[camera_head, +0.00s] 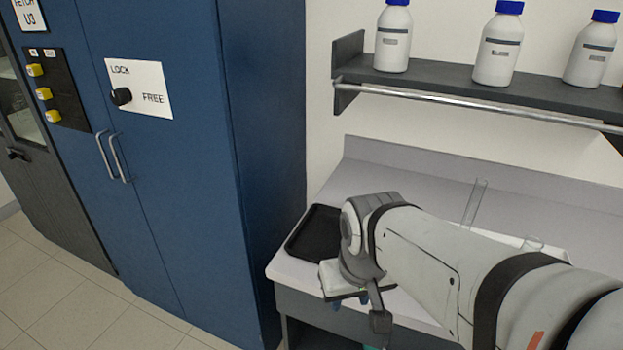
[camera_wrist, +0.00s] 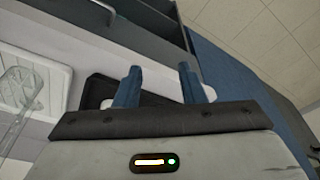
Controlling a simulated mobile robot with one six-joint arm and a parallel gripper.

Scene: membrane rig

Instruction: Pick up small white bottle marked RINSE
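Three white bottles with blue caps stand upright on the dark wall shelf in the head view: a left one (camera_head: 393,38), a middle one (camera_head: 498,48) and a right one (camera_head: 590,52). Their labels are too small to read, so I cannot tell whether any is marked RINSE. My gripper (camera_head: 349,303) is low over the front left of the bench, well below and left of the bottles. In the wrist view my gripper's two blue fingers (camera_wrist: 158,72) stand apart, with nothing visible held between them.
A black tray (camera_head: 312,238) lies on the bench's left end, beside the tall blue cabinet (camera_head: 185,190). A metal rail (camera_head: 450,98) runs along the shelf front. My arm hides part of the bench.

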